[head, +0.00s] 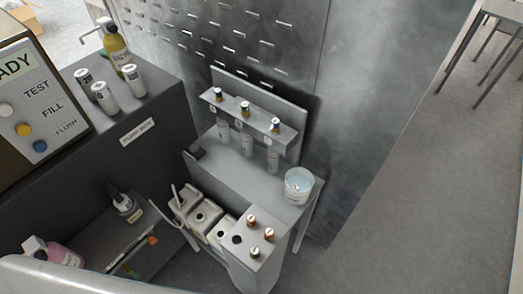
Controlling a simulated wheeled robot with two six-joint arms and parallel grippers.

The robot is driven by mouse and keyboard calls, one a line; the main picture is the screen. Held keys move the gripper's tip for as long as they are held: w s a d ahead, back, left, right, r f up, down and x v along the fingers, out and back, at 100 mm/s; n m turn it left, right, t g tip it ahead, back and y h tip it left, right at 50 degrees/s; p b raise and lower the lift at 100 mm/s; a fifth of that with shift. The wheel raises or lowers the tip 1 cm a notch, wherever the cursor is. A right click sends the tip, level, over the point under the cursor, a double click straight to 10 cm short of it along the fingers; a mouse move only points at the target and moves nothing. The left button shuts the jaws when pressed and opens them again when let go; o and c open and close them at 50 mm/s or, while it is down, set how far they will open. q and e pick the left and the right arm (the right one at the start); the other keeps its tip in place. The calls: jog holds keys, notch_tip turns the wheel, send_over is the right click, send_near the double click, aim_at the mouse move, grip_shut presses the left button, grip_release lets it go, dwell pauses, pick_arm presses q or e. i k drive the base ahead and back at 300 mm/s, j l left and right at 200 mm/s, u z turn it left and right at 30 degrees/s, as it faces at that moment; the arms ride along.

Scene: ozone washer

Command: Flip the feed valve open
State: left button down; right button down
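No part in view can be picked out for sure as the feed valve. A small dark block (197,152) sits at the left end of the grey bench (222,163); I cannot tell what it is. A rack (250,118) at the back of the bench has several capped fittings along its top and clear tubes below. A control panel (35,105) at the left reads TEST, FILL and FLUSH beside white, yellow and blue buttons. Neither of my grippers is in view.
A white tub of pale liquid (299,186) stands at the bench's right end. Off-white jugs (205,216) stand below, beside a box with copper-coloured caps (253,250). A yellow bottle (116,47) and labelled cylinders (104,98) are on the dark counter.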

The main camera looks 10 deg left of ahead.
aim_at(133, 273)
jog(key=k+j+u, duration=0.1)
jog(key=u, duration=0.4)
jog(key=k+j+u, duration=0.1)
jog(key=j+u, duration=0.2)
jog(key=u, duration=0.2)
jog(key=j+u, duration=0.2)
jog(key=u, duration=0.3)
